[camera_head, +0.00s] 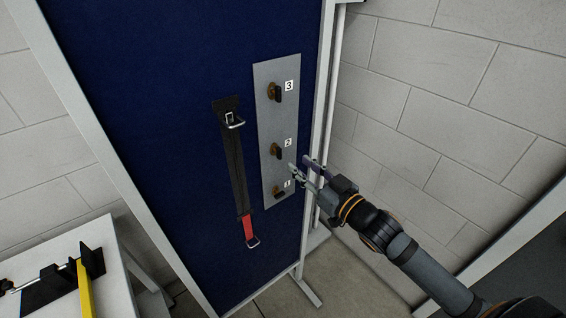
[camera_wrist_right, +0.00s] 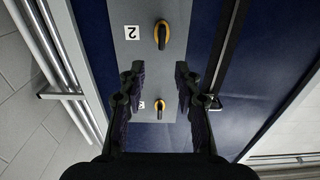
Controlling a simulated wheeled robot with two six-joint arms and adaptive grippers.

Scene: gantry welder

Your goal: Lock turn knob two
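Turn knob two (camera_head: 275,150) is a dark handle on a brass-coloured base, beside the label 2 on a grey metal plate (camera_head: 268,118). Its handle looks roughly upright along the plate. In the right wrist view, knob two (camera_wrist_right: 162,35) is beyond the fingertips, near the top of the picture. My right gripper (camera_head: 300,165) is near the plate's right edge, between the heights of knobs two and one, apart from knob two. In the right wrist view, its fingers (camera_wrist_right: 159,76) are spread with nothing between them. My left gripper is not in view.
Knob three (camera_head: 275,91) is above knob two and knob one (camera_head: 278,191) below. A black strap with a red end (camera_head: 234,160) hangs left of the plate on the blue panel (camera_head: 150,90). The panel's metal frame post (camera_head: 320,120) is close to my right gripper. A white table (camera_head: 118,270) stands lower left.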

